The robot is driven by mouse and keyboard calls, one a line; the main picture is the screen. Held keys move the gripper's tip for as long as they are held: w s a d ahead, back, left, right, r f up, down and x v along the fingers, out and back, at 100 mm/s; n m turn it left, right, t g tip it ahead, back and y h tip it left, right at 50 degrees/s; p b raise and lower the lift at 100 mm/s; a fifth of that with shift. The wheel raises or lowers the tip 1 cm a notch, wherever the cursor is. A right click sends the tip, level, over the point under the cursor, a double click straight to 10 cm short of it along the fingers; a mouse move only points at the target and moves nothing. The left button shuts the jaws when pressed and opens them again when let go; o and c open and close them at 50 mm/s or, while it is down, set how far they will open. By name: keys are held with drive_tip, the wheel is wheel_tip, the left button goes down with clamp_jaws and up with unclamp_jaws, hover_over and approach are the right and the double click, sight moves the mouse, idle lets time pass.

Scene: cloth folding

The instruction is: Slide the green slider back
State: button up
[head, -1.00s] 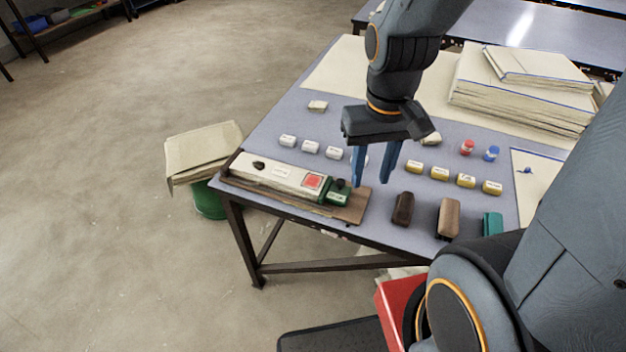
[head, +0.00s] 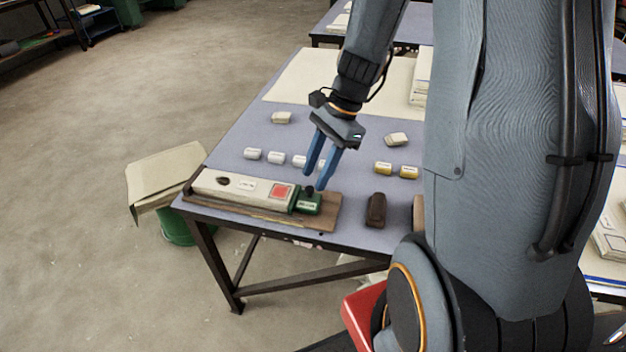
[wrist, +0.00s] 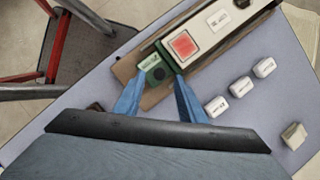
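The green slider (head: 308,204) is a small green block with a dark knob and a white label. It sits at the right end of the long cream unit (head: 230,187), beside a red square, on a brown wooden board (head: 327,215). It also shows in the wrist view (wrist: 150,64). My gripper (head: 315,179) has two blue fingers, spread open and empty. It is tilted, with its tips close to the slider's knob. In the wrist view my gripper's fingertips (wrist: 158,80) appear on either side of the slider; I cannot tell whether they touch it.
White labelled blocks (head: 276,158) stand in a row behind the unit. Yellow blocks (head: 383,168) and a dark brown block (head: 376,210) are to the right. A green bin (head: 175,230) with a folded sheet stands left of the table.

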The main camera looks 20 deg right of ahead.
sight(306, 198)
drive_tip(key=shift+x, duration=1.3)
clamp_jaws()
